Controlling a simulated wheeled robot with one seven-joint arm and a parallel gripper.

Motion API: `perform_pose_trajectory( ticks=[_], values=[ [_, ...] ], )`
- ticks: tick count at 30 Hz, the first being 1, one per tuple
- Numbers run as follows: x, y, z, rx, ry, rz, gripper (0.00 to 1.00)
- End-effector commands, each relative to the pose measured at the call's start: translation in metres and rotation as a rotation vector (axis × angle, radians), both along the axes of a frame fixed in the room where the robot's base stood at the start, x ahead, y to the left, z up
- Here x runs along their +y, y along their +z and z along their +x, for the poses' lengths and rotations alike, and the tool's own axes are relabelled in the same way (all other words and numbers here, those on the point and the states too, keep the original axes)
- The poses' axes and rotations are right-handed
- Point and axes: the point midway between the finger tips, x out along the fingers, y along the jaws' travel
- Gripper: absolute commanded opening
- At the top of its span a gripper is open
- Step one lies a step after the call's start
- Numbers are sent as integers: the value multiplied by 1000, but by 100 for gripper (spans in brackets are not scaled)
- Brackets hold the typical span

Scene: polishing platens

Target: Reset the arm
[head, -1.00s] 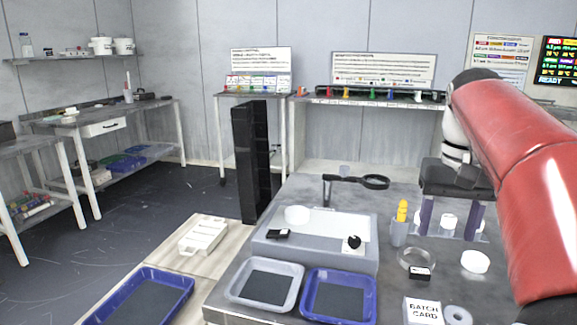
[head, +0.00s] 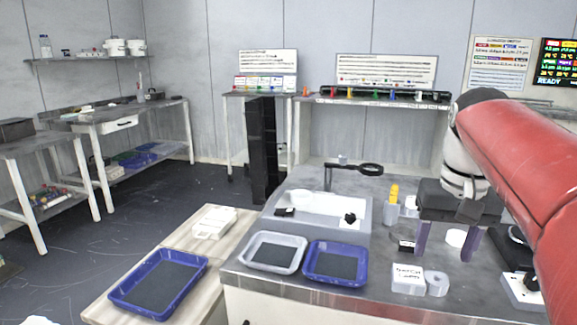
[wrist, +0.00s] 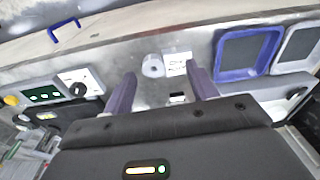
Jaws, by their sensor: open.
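My red arm comes in from the right in the head view and bends down to my gripper (head: 447,243), which hangs over the right part of the grey bench (head: 390,285). Its two purple fingers stand apart, and a white round piece shows between or behind them. In the wrist view my gripper (wrist: 160,92) also shows spread fingers with nothing held.
A white tray (head: 273,268) and a blue tray (head: 335,278) sit at the bench front. A larger blue tray (head: 128,296) lies on the lower wooden table.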

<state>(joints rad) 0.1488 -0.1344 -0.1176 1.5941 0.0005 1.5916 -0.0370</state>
Motion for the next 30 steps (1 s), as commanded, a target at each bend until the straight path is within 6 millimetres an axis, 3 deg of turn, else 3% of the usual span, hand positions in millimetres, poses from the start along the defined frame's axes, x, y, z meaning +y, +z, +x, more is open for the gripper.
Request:
perform_pose_trajectory(
  ticks=[8, 15, 21, 30],
  values=[
    [34, -34, -34, -117, 70, -14, 58],
    [75, -100, -85, -288, 168, -41, 58],
    [92, -143, -112, -382, 215, -55, 58],
    [94, -153, -116, -400, 224, -58, 58]
  ],
)
